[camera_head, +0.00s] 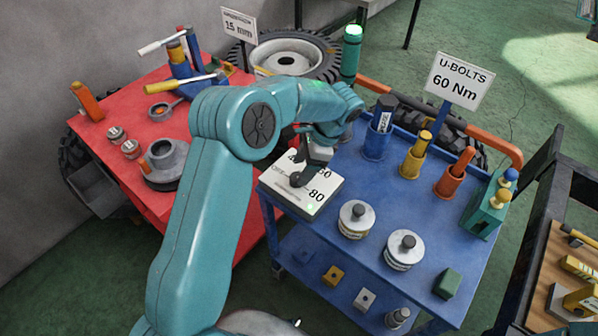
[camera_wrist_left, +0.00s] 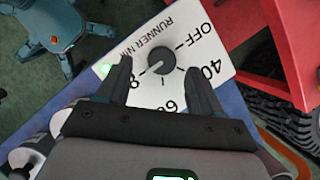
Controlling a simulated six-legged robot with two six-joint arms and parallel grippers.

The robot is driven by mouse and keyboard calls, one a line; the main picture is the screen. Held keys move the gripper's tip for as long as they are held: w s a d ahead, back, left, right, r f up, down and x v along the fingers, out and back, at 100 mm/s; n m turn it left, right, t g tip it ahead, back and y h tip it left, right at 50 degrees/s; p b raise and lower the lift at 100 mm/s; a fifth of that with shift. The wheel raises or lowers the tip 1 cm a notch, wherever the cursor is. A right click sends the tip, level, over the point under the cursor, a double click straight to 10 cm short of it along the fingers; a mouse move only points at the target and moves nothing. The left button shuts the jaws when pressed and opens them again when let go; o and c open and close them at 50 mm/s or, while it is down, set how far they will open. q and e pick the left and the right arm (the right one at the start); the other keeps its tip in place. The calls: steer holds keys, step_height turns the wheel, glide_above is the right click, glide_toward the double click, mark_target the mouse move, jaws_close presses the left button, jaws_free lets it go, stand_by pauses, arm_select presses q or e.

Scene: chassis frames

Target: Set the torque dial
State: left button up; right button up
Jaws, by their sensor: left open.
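The torque dial is a dark round knob (camera_head: 297,179) on a white panel (camera_head: 322,201) at the left end of the blue cart. The panel carries marks OFF, 40, 60 and 80. In the left wrist view the knob (camera_wrist_left: 161,60) has a small light mark towards its lower left; I cannot tell exactly which number it points to. My left gripper (camera_wrist_left: 158,66) is open, its fingertips on either side of the knob with gaps showing. In the head view the left gripper (camera_head: 308,168) is over the panel, partly hiding its numbers. My right gripper is not in view.
A sign (camera_head: 458,82) on the blue cart (camera_head: 340,262) reads "U-BOLTS 60 Nm". Two lidded jars (camera_head: 357,220) stand right of the panel. Coloured holders (camera_head: 416,155) line the cart's back. A red table (camera_head: 105,150) with tools is at left. A small green light (camera_wrist_left: 104,70) glows on the panel.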

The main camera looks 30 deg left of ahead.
mark_target(297, 176)
arm_select(q)
steer(key=x, duration=0.3)
steer(key=shift+w+a+f, duration=0.15)
steer(key=shift+w+f, duration=0.1)
steer(key=shift+f, duration=0.15)
steer(key=shift+s, duration=0.25)
steer(key=shift+c, duration=0.3)
steer(key=shift+w+f, duration=0.1)
steer(key=shift+w, duration=0.1)
steer(key=c, duration=1)
steer(key=shift+o, duration=0.2)
